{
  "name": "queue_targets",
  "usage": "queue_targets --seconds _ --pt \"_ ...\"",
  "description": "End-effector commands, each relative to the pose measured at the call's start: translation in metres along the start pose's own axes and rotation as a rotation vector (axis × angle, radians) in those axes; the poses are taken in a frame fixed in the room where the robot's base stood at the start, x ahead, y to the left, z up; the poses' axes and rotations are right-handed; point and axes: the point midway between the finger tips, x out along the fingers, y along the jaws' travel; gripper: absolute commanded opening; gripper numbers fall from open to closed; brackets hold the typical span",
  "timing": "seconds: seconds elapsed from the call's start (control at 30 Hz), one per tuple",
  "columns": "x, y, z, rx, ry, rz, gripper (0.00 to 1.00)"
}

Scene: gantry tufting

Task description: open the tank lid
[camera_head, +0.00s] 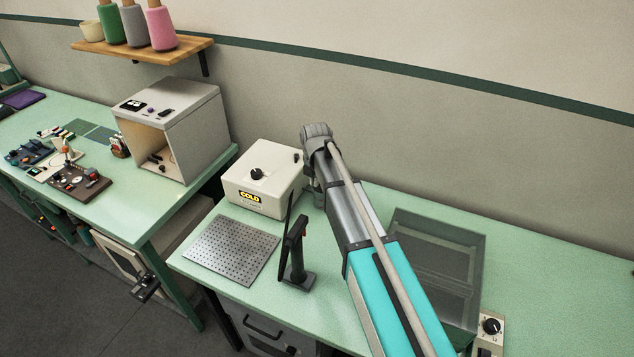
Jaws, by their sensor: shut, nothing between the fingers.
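A white box with a yellow and black "COLD" label (265,180) stands on the green bench, left of my arm. Its flat top looks closed and carries a round black knob; a smaller dark knob sits near its right back corner. A dark see-through box (440,235) stands on the bench right of my arm, partly hidden by it. I cannot tell for sure which of the two is the tank. My arm rises from the bottom right and ends in view beside the white box's right side. My gripper is not visible; the arm links hide that area.
A black upright tool (297,255) stands in front of the white box, beside a perforated metal plate (232,250). A control box with a dial (490,328) is at the lower right. A grey open-fronted cabinet (185,125) stands on the left bench.

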Motion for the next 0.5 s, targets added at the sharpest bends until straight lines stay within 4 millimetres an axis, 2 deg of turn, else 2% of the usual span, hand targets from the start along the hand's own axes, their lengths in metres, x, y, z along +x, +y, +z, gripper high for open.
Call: queue_targets --seconds 0.5 --pt "0.042 -0.001 0.0 0.001 0.0 0.0 0.0"
